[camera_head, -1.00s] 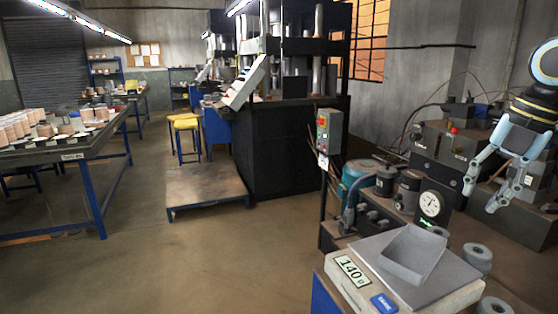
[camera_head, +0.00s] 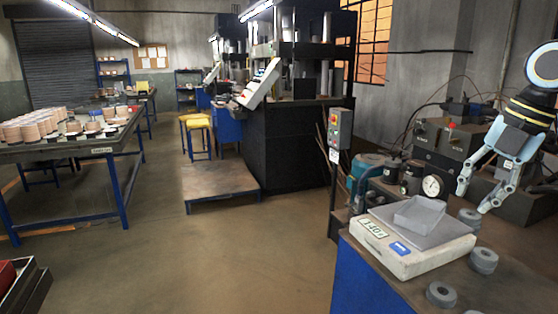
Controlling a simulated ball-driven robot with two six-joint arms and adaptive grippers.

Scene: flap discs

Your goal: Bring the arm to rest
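My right gripper (camera_head: 474,200) is at the right of the head view, at the end of my arm. Its two light-blue fingers are spread apart and nothing shows between them. It hangs above and to the right of a white scale (camera_head: 408,253), apart from it. A grey open tray (camera_head: 419,216) sits on the scale's plate. Several grey flap discs (camera_head: 483,261) lie on the bench to the right of and in front of the scale. My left gripper does not show.
The bench (camera_head: 395,288) with the scale is at the front right. A control post (camera_head: 338,135) stands left of it. A table with stacked discs (camera_head: 75,150) is at the left. A red and black bin (camera_head: 22,285) is at the lower left. The floor between is clear.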

